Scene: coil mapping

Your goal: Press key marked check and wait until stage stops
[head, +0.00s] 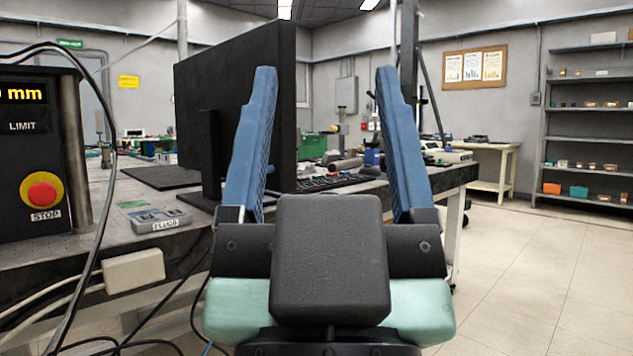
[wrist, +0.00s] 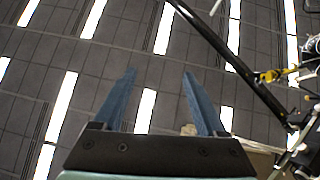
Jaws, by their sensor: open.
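My gripper (head: 326,72) is raised in front of the head camera, its two blue fingers pointing up and spread apart with nothing between them. In the wrist view the open fingers (wrist: 158,72) point toward the ceiling. A dark control box (head: 38,150) stands at the left edge of the head view, to the left of my gripper and apart from it. It has a lit display ending in "mm", a LIMIT label and a red STOP button (head: 41,190) on a yellow ring. I cannot make out a key marked check or identify the stage.
A black monitor (head: 235,110) stands on the bench behind my left finger, with a keyboard (head: 325,182) beyond. A small grey device (head: 158,220) lies near the bench edge. Cables hang at the left front. Open floor (head: 545,270) lies to the right, before shelves (head: 590,130).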

